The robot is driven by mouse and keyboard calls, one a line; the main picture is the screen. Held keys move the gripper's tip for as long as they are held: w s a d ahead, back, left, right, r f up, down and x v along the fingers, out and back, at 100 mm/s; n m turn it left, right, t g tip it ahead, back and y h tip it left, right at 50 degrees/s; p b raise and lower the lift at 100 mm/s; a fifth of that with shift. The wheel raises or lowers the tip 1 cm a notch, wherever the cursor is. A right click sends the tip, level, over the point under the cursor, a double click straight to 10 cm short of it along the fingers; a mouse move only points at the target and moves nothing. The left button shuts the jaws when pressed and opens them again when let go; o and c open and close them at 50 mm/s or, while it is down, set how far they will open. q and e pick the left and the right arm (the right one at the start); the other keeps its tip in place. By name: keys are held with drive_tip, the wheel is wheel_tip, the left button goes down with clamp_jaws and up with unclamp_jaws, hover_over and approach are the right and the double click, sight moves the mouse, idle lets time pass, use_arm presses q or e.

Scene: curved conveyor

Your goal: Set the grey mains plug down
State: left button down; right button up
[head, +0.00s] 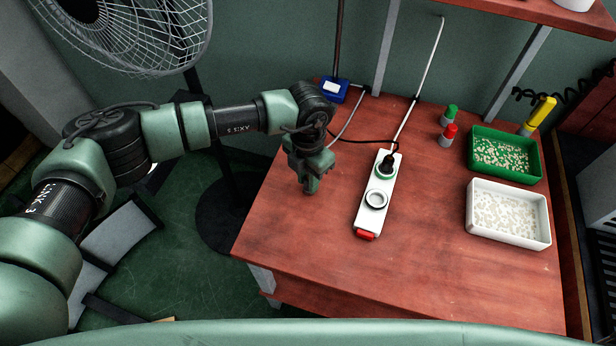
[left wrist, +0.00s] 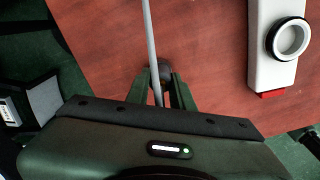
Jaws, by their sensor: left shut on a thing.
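My left gripper (head: 311,186) is over the left part of the red-brown table, pointing down, left of the white power strip (head: 364,215). In the left wrist view its fingers (left wrist: 170,88) are shut on the grey mains plug (left wrist: 163,68), mostly hidden between them. The plug's grey cable (left wrist: 150,35) runs up past the fingers. I cannot tell whether the plug touches the table. The strip has an empty round socket (head: 376,199) and a black plug (head: 387,164) in its far socket. My right gripper is out of view.
A green tray (head: 531,163) and a white tray (head: 508,237) with small pale pieces stand at the right. Green-capped (head: 449,114) and red-capped (head: 448,135) bottles stand behind. A blue lamp base (head: 334,90) is at the back left. The front of the table is clear.

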use_arm(q)
drive_tip(key=shift+f, duration=0.15)
drive_tip(key=c, duration=1.2)
unclamp_jaws()
drive_tip(key=shift+c, duration=0.2)
drive_tip(key=shift+r, duration=0.65)
wheel_tip(320, 180, up, 11)
drive_tip(key=b, duration=0.1)
